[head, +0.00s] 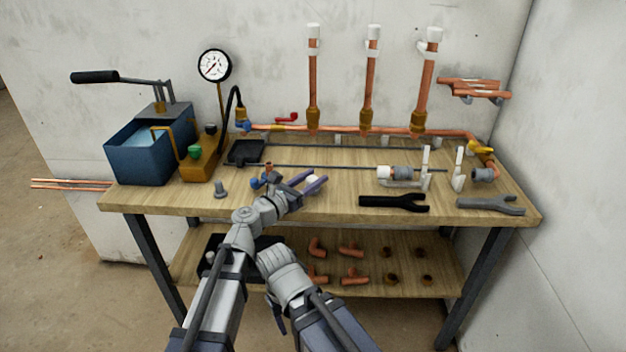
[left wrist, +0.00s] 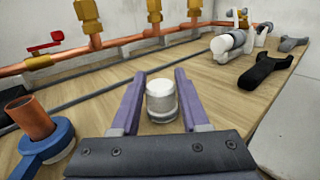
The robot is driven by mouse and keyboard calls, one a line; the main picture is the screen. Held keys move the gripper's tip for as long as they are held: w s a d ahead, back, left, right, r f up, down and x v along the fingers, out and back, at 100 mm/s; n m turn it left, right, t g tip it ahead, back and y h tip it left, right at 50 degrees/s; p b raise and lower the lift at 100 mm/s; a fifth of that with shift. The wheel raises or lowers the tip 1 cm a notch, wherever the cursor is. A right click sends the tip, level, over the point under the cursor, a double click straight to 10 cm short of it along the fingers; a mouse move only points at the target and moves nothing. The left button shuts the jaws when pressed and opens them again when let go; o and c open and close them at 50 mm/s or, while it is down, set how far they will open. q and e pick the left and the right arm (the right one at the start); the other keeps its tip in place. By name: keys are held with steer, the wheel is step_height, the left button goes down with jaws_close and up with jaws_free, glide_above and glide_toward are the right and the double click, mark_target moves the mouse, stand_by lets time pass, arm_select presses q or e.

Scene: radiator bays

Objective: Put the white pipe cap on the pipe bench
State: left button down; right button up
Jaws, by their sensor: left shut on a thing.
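The white pipe cap (head: 313,180) is between the fingers of my left gripper (head: 312,184), near the middle of the pipe bench (head: 330,205). In the left wrist view the cap (left wrist: 161,98) stands upright between the two purple fingers of the gripper (left wrist: 155,100), which is shut on it. The wooden bench top lies right under the cap. I cannot tell whether the cap touches the wood. My right gripper cannot be made out.
A blue box (head: 150,150) with a lever pump stands at the left. A black fork-shaped tool (head: 393,202) and a grey one (head: 490,204) lie at the front right. Vertical copper pipes (head: 369,85) rise at the back. A thin dark rod (head: 345,168) runs behind the gripper.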

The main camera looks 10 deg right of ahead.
arm_select(q)
steer(key=shift+s+f, duration=0.4)
steer(key=shift+f, duration=0.05)
steer(key=c, duration=0.8)
jaws_free()
steer(key=shift+c, duration=0.2)
steer(key=o, duration=0.4)
steer(key=shift+s+f, duration=0.1)
steer(key=shift+s, duration=0.15)
steer(key=shift+o, duration=0.2)
steer(key=shift+s, duration=0.1)
steer(key=shift+d+r+p, duration=0.1)
steer(key=shift+r+p, duration=0.4)
steer(key=shift+p, duration=0.1)
steer(key=w+v, duration=0.1)
steer(key=v, duration=1)
steer(key=shift+a+r, duration=0.2)
steer(key=shift+a, duration=0.3)
